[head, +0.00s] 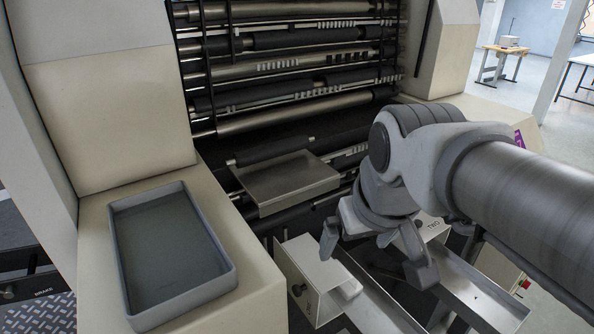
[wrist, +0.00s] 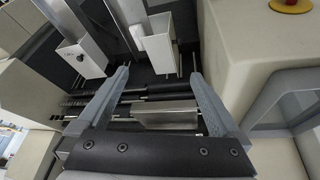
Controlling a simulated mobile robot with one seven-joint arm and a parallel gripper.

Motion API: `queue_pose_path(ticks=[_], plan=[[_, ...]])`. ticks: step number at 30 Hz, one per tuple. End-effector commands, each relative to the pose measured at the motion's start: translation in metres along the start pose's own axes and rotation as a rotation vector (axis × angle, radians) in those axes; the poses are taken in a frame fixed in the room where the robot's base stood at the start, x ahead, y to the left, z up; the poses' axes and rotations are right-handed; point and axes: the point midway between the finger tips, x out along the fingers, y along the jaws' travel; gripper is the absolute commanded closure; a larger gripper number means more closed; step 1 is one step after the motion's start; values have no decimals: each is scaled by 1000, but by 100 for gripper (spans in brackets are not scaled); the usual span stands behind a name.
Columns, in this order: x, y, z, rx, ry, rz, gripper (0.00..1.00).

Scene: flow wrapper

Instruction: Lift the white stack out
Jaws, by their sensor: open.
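A small white block (head: 348,290), which may be the white stack, shows at the right side of a pale metal box-like holder (head: 308,272), low in front of the machine. In the wrist view the white block (wrist: 137,37) stands against the left side of that holder (wrist: 160,45). Most of the block is hidden in the head view, so I cannot tell its full shape. My gripper (head: 375,258) is open and empty, pointing down above the rails near the holder. In the wrist view my gripper's fingers (wrist: 159,73) are spread wide, apart from the block.
A second holder (wrist: 85,57) stands across the gap from the first. A metal plate (head: 285,180) and rollers lie behind my gripper. An empty grey tray (head: 170,250) sits on the cream ledge at left.

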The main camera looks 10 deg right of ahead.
Motion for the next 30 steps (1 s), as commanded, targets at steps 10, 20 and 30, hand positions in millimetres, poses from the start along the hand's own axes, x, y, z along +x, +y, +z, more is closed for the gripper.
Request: queue_pose_path(ticks=[10,20,30], plan=[[87,30,-56,-122,-157,5,0],[199,69,-94,-236,-298,-39,0],[302,105,-105,-316,-394,-106,0]])
